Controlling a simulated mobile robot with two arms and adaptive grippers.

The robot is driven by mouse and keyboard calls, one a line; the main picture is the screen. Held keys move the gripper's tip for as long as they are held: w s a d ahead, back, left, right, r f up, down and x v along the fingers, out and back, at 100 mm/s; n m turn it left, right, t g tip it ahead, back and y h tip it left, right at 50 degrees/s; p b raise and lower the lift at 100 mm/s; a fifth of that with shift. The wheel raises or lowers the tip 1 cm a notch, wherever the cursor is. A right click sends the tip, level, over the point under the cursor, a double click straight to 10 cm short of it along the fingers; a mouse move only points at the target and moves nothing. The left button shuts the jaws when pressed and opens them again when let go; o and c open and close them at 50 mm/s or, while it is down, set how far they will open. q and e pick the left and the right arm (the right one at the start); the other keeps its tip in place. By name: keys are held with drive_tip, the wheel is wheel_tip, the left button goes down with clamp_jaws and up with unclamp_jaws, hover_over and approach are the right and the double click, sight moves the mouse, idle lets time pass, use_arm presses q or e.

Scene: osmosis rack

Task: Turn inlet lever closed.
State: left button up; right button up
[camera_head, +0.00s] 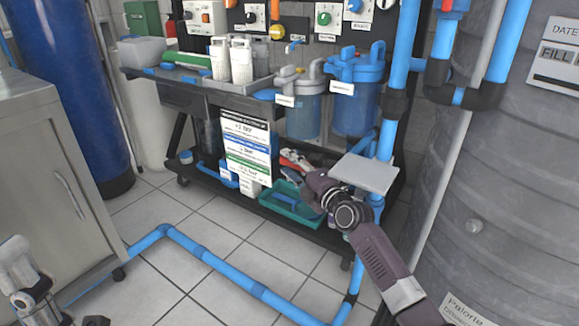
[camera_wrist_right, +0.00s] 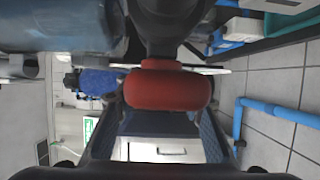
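A red, rounded lever handle (camera_wrist_right: 167,86) fills the middle of the right wrist view, with a dark stem above it. It lies at the ends of my right gripper's two dark fingers, which stand well apart on either side. Contact cannot be made out. In the head view my right gripper (camera_head: 297,163) reaches in under the blue filter housings, beside a small red part (camera_head: 289,160) low on the rack. The lever's valve body is hidden there. My left gripper (camera_head: 36,302) is at the bottom left corner, partly cut off, away from the rack.
The filter rack (camera_head: 190,97) carries blue housings (camera_head: 355,88) and a sign (camera_head: 246,146). A teal tray (camera_head: 283,208) lies on its lower shelf. Blue pipe (camera_head: 225,268) crosses the floor. A metal cabinet (camera_head: 50,150) stands left, a grey tank (camera_head: 500,200) right.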

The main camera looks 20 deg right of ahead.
drive_tip(key=shift+c, duration=0.2)
clamp_jaws()
